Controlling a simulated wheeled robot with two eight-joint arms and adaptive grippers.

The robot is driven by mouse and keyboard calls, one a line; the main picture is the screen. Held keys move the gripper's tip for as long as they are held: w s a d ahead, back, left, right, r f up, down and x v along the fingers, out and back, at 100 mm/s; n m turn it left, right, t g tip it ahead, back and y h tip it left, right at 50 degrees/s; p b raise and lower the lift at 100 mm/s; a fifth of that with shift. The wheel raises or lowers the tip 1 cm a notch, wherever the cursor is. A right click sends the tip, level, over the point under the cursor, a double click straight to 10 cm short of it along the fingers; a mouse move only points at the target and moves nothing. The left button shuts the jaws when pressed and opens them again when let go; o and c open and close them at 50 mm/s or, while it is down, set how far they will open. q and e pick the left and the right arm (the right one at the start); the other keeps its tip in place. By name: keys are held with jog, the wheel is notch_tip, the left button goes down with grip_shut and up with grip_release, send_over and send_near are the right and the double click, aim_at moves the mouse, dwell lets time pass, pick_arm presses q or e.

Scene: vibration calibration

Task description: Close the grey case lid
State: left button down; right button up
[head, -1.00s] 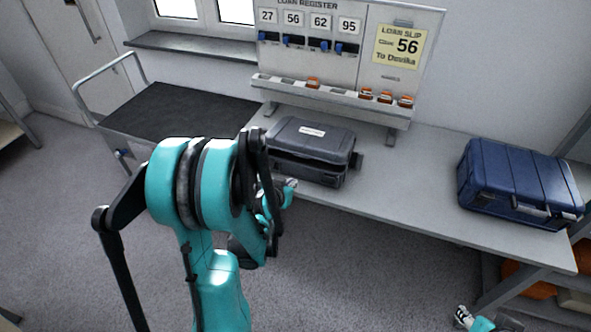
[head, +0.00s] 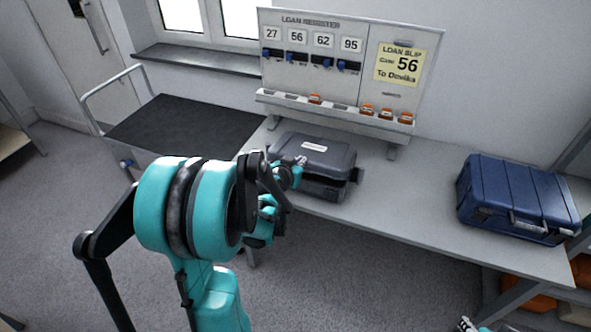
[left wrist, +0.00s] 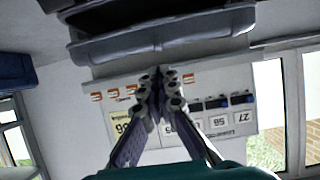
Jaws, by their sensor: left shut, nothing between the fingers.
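The grey case (head: 325,188) stands on the bench near its left end. Its lid (head: 325,158), with a white label, lies low over the base. My left gripper (head: 301,162) is shut and empty, at the front left of the lid; contact cannot be made out. In the left wrist view the left gripper's fingers (left wrist: 160,82) are together, with the grey case (left wrist: 160,40) above them. My right gripper (head: 467,324) barely shows at the bottom edge.
A blue case (head: 515,200) stands on the right of the bench (head: 420,210). The loan register board (head: 345,60) stands behind the grey case. A black-topped trolley (head: 180,125) is at the left. The bench between the cases is clear.

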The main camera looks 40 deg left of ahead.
pick_arm(q)
jog(key=shift+w+a+f+b, duration=0.1)
jog(key=shift+w+f+b, duration=0.3)
jog(key=shift+f, duration=0.5)
jog(key=shift+w+a+f+b, duration=0.1)
jog(key=shift+w+f+b, duration=0.25)
jog(key=shift+f, duration=0.5)
jog(key=shift+w+a+f+b, duration=0.1)
jog(key=shift+w+f+b, duration=0.3)
jog(key=shift+f, duration=0.5)
jog(key=shift+s, duration=0.15)
jog(key=shift+f, duration=0.1)
jog(key=f+b, duration=0.3)
jog(key=s+f+b, duration=0.1)
jog(key=f+b, duration=0.1)
jog(key=shift+s+d, duration=0.1)
jog(key=shift+d, duration=0.2)
jog(key=shift+r, duration=0.1)
